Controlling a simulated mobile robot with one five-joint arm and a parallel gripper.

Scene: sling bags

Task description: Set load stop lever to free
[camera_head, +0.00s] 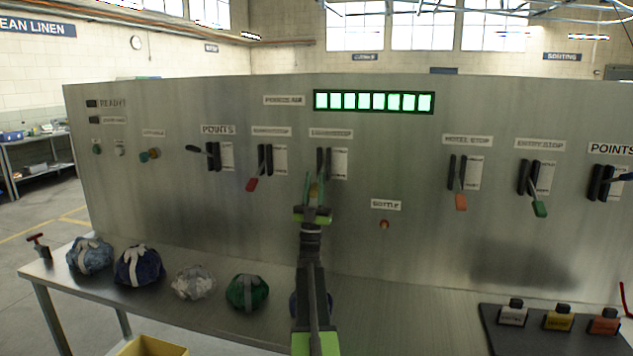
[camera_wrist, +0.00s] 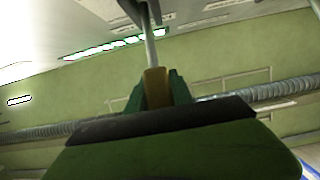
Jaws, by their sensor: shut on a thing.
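The load stop lever (camera_head: 315,189) is on the steel panel, under a small label (camera_head: 331,133) that seems to read LOADSTOP. It comes out of a dark slotted mount (camera_head: 323,163) with a white plate on its right, and its handle hangs low and outward. My gripper (camera_head: 313,205) reaches up from below and is shut on the handle. In the wrist view the yellow-brown handle (camera_wrist: 156,88) sits between the green fingers (camera_wrist: 158,92), with its pale metal rod (camera_wrist: 150,47) running up to the panel. The small print on the plate is unreadable.
A red-handled lever (camera_head: 252,184) is close on the left. An orange-handled lever (camera_head: 461,202) and a green-handled lever (camera_head: 540,208) are farther right. Several tied bags lie on the bench (camera_head: 210,315) below.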

